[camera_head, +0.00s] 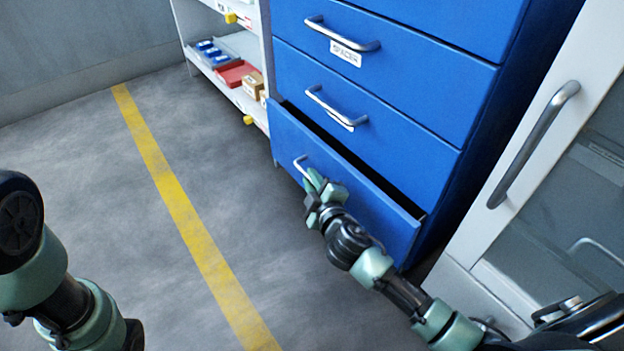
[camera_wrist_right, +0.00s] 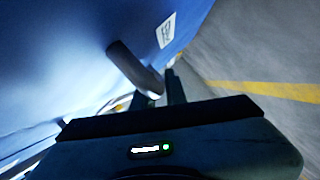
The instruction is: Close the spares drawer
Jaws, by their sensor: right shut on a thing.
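The blue drawer cabinet (camera_head: 410,95) stands at the upper middle of the head view. Its lowest visible drawer (camera_head: 375,215) is pulled part way out, with a dark gap along its top edge. My right gripper (camera_head: 316,181) is at this drawer's metal handle (camera_head: 299,163) and is shut on it. The handle also shows in the right wrist view (camera_wrist_right: 134,68), beside the fingers, with a white label (camera_wrist_right: 166,30) on the blue front. My left arm shows at the lower left of the head view, but its gripper is out of the picture.
Two drawers above look shut; one handle (camera_head: 342,35) has a "SPACER" label. A shelf unit (camera_head: 228,85) with red and blue bins stands left of the cabinet. A white glass-fronted cabinet (camera_head: 480,245) is close on the right. The grey floor with a yellow line (camera_head: 180,205) is clear.

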